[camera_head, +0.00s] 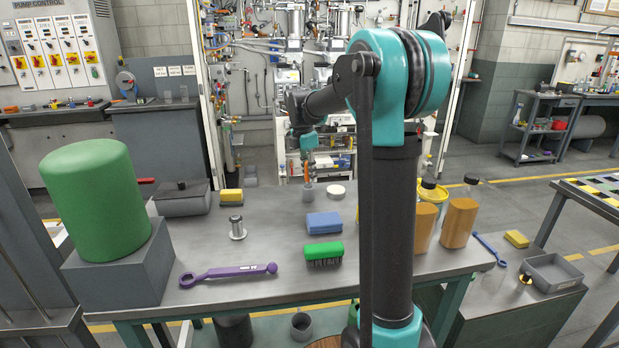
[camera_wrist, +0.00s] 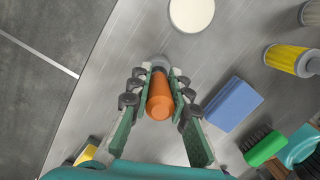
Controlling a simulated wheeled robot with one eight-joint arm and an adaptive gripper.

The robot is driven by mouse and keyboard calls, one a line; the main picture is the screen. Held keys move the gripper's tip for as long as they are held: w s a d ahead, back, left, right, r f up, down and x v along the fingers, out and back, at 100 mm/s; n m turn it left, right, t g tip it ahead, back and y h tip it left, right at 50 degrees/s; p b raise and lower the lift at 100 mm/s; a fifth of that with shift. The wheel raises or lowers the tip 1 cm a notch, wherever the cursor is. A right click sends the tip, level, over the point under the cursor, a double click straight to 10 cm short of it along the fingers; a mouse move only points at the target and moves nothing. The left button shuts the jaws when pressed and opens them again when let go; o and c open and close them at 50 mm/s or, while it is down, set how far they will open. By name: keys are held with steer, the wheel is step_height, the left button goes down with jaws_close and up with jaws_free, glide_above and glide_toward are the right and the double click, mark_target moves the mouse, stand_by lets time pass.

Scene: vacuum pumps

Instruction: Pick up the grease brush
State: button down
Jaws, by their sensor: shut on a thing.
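The grease brush (camera_wrist: 160,98) shows in the wrist view as an orange handle with a grey end beyond it. My gripper (camera_wrist: 157,82) is shut on the handle, one finger on each side. In the head view, my gripper (camera_head: 308,163) points down at the far edge of the workbench, with a little orange of the brush (camera_head: 307,174) between the fingers. A grey piece (camera_head: 308,192) shows right below it. Whether the brush touches the bench is hard to tell. Its bristles cannot be made out.
Near the brush on the workbench (camera_head: 265,290) are a white disc (camera_head: 336,192), a blue block (camera_head: 324,223) and a green scrub brush (camera_head: 323,252). A purple wrench (camera_head: 229,273), a metal spool (camera_head: 237,228) and a green cylinder (camera_head: 95,200) are to the left. Amber bottles (camera_head: 459,222) stand right.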

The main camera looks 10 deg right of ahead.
step_height(320, 180, up, 19)
stand_by(0.4)
steer(key=shift+f, duration=0.15)
stand_by(1.5)
